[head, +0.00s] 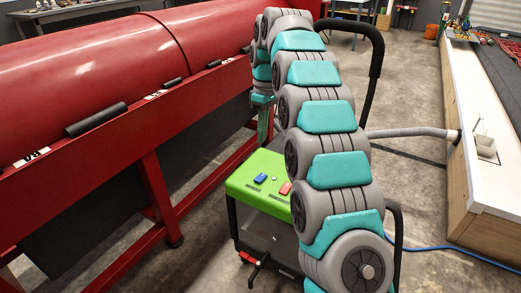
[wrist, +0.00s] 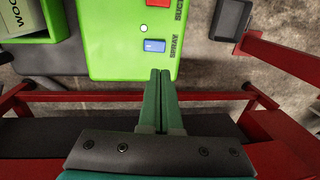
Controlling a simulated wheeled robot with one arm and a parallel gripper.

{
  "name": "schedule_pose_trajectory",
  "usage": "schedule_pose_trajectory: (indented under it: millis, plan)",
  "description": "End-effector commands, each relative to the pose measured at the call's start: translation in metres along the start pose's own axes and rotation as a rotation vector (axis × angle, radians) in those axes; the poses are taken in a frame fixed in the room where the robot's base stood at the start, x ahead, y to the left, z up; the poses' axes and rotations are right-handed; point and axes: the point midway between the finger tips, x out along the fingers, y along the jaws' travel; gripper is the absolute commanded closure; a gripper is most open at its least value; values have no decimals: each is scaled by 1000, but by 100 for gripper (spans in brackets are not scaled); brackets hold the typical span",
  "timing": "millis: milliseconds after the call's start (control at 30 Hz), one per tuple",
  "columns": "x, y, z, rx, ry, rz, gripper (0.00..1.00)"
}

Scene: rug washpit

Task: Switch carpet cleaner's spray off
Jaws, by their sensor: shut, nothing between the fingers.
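The carpet cleaner (head: 245,190) is a wheeled machine with a bright green top panel, beside the red machine. Its blue switch (head: 260,178) is labelled SPRAY in the wrist view (wrist: 155,46). A red switch (head: 285,188), labelled SUCTION, also shows at the top of the wrist view (wrist: 158,3). A small white round spot (wrist: 143,28) lies between the two switches. My gripper (wrist: 160,74) is shut and empty. In the wrist view its tips appear over the panel's edge, just below the blue switch. I cannot tell whether they touch the panel. My arm hides part of the cleaner in the head view.
A long red machine (head: 95,75) on a red frame stands close along the left. A grey hose (head: 410,132) runs right to a white-topped wooden ledge (head: 455,110). A blue cable (head: 455,256) lies on the concrete floor. A black handle (head: 375,60) rises behind my arm.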

Motion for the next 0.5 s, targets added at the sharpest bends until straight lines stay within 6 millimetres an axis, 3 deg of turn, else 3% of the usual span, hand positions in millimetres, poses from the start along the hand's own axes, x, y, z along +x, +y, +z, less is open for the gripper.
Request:
schedule_pose_trajectory:
  millis: [100,167,500]
  plan:
    - [24,1,0,0,-1,-1,100]
    - [23,-1,1,1,-4,-4,100]
    - [66,-1,1,0,-4,-6,100]
